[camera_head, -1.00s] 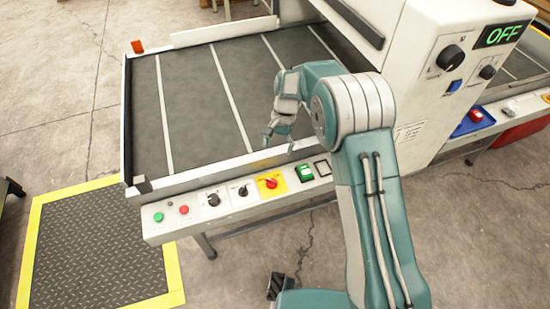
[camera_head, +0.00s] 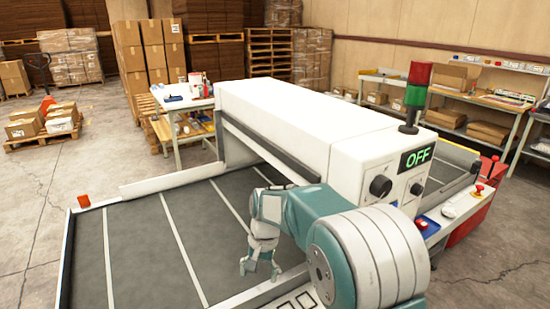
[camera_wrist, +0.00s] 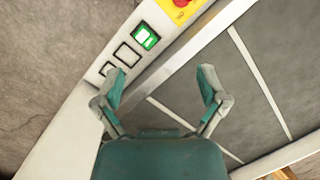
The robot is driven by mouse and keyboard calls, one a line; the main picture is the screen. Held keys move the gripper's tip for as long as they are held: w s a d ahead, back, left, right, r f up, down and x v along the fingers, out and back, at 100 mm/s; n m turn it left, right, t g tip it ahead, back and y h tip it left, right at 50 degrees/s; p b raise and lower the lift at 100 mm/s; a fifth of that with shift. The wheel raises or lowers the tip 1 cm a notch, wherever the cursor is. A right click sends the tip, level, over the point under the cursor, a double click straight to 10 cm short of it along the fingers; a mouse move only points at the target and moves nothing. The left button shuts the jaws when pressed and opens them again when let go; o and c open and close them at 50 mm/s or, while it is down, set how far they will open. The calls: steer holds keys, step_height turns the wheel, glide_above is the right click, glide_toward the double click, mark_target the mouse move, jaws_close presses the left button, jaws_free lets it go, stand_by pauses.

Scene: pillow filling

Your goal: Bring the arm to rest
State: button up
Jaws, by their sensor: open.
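My gripper (camera_head: 259,268) hangs at the end of my teal and white arm, over the front edge of the grey conveyor bed (camera_head: 138,255). In the wrist view my gripper (camera_wrist: 160,95) has its two fingers spread wide, with nothing between them. Below the fingers lie the white front rail, the control strip and part of the conveyor. A lit green switch (camera_wrist: 145,37) and part of a red knob on a yellow plate (camera_wrist: 183,5) show on that strip.
The white machine housing (camera_head: 300,120) stands behind my arm, its display (camera_head: 416,157) reading OFF. A signal tower (camera_head: 416,92) rises on it. An orange block (camera_head: 84,201) sits at the bed's far left corner. Shelves (camera_head: 470,95) and stacked boxes (camera_head: 150,50) stand farther back.

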steer(key=s+d+r+n+t, duration=0.1)
steer(key=s+d+r+t, duration=0.3)
steer(key=s+d+r, duration=0.75)
steer(key=s+d+r+t, duration=0.1)
steer(key=s+d+t, duration=0.1)
steer(key=s+d, duration=0.2)
steer(key=s+d+r+n+t+h, duration=0.1)
steer(key=s+d, duration=0.3)
steer(key=s, duration=0.4)
steer(key=shift+s+r+t, duration=0.25)
steer(key=shift+r+t, duration=0.15)
steer(key=shift+r, duration=0.1)
steer(key=shift+d, duration=0.1)
